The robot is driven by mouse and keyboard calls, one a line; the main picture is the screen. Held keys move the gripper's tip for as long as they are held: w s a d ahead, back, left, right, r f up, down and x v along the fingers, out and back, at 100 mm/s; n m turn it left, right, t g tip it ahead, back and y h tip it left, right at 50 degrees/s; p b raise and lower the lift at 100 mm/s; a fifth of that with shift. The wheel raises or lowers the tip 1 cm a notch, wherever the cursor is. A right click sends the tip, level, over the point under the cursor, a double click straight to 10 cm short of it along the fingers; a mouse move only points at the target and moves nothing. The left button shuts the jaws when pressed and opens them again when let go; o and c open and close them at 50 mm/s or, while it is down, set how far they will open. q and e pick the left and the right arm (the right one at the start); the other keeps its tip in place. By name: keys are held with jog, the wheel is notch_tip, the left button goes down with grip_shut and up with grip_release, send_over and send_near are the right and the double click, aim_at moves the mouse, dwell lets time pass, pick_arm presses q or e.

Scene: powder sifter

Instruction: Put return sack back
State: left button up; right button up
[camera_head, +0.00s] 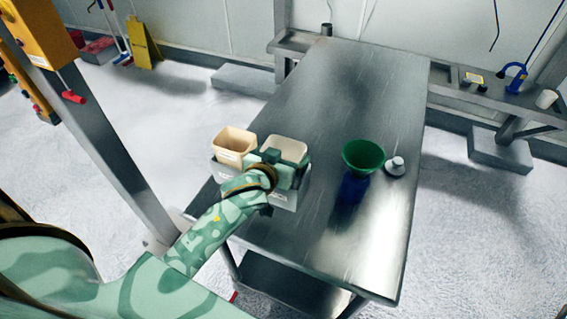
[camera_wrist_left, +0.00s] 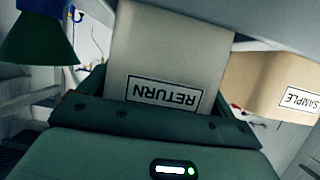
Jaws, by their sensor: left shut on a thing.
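The pale return sack (camera_head: 289,148) is at the right half of the grey two-part holder (camera_head: 285,201) on the steel table. My left gripper (camera_head: 284,165) is shut on it at the near side. In the left wrist view the sack (camera_wrist_left: 168,60) shows its RETURN label upside down between the fingers (camera_wrist_left: 167,100). Its lower part passes out of sight at the grey holder edge (camera_wrist_left: 270,32), and I cannot tell how deep it sits. The tan sample sack (camera_head: 233,141) stands in the left half. My right gripper is not in view.
A green funnel (camera_head: 363,155) over a blue body (camera_head: 352,190) stands right of the holder, with a small white item (camera_head: 396,166) beside it. The far part of the table (camera_head: 350,85) is clear. A grey post (camera_head: 110,150) rises at the left.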

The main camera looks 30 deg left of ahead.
pick_arm(q)
jog(key=shift+f, duration=0.9)
jog(key=shift+f, duration=0.15)
jog(key=o, duration=1)
jog(key=shift+o, duration=0.2)
jog(key=shift+r, duration=0.25)
jog(key=p+v, duration=0.1)
jog(key=v, duration=1.1)
jog(key=shift+p, duration=0.35)
jog(key=shift+f, duration=0.15)
